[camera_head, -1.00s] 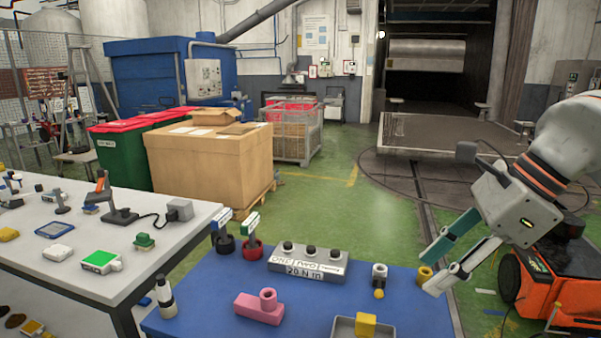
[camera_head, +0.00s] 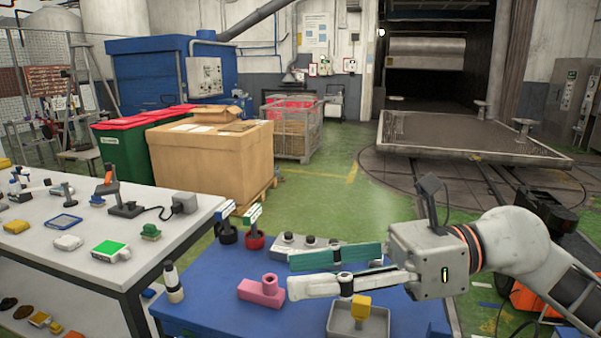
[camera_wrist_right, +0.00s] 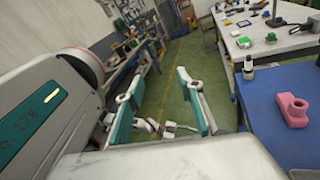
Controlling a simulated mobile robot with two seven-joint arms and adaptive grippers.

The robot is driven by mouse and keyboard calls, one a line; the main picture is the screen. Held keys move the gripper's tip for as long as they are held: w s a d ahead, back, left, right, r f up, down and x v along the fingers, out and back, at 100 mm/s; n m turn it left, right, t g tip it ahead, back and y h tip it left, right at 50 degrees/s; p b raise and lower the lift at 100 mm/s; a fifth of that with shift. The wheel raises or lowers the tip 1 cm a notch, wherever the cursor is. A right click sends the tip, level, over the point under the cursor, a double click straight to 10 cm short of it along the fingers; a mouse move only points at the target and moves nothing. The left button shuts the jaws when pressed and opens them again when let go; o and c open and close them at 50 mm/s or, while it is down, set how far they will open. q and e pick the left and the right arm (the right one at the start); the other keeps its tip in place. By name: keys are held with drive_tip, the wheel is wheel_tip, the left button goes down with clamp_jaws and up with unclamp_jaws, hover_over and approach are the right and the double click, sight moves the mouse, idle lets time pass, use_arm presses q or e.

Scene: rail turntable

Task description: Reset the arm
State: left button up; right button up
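My right gripper (camera_head: 290,275) reaches in from the right in the head view, level above the blue table (camera_head: 215,285), its fingers pointing left. A gap shows between its teal-padded fingers. In the right wrist view the two fingers (camera_wrist_right: 160,105) also stand apart, with floor showing between them and nothing held. The fingers partly cover the grey block with black knobs (camera_head: 287,240) in the head view.
A pink T-shaped part (camera_head: 262,291) stands left of the fingertips. A yellow block (camera_head: 361,306) sits in a grey tray (camera_head: 375,326) below the gripper in the picture. Two labelled holders (camera_head: 254,240) are behind. A white table (camera_head: 135,255) with several items stands left.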

wheel_tip(320, 180, up, 5)
drive_tip(key=m+t+y, duration=0.2)
drive_tip(key=m+y, duration=0.2)
drive_tip(key=y, duration=0.1)
drive_tip(key=w+d+m+t+h, duration=0.5)
drive_tip(key=w+d+m+t, duration=0.5)
drive_tip(key=m+t, duration=0.85)
drive_tip(key=w+d+f+m+g+h, duration=0.1)
drive_tip(key=d+f+m+h, duration=0.75)
drive_tip(key=f, duration=0.25)
drive_tip(key=w+d+f+m+h, duration=0.2)
drive_tip(key=d+f+m+h, duration=0.5)
drive_tip(key=f+m+h, duration=0.3)
drive_tip(key=s+d+f+m+g+h, duration=0.1)
drive_tip(key=s+d+f+g, duration=0.25)
drive_tip(key=s+f, duration=0.4)
drive_tip(key=s+d+f+m+g+h, duration=0.1)
drive_tip(key=s+d+f+m+g, duration=0.2)
drive_tip(key=s+f, duration=0.45)
drive_tip(key=s+d+f+g+h, duration=0.1)
drive_tip(key=s+d+f+g, duration=0.3)
drive_tip(key=f, duration=0.6)
drive_tip(key=a+f+m+t+y+b, duration=0.2)
drive_tip(key=a+f+y+b, duration=0.3)
drive_tip(key=a+f, duration=1.2)
wheel_tip(320, 180, down, 3)
drive_tip(key=shift+w+a+f+m+y, duration=0.15)
drive_tip(key=shift+m+y, duration=0.25)
drive_tip(key=shift+y, duration=0.85)
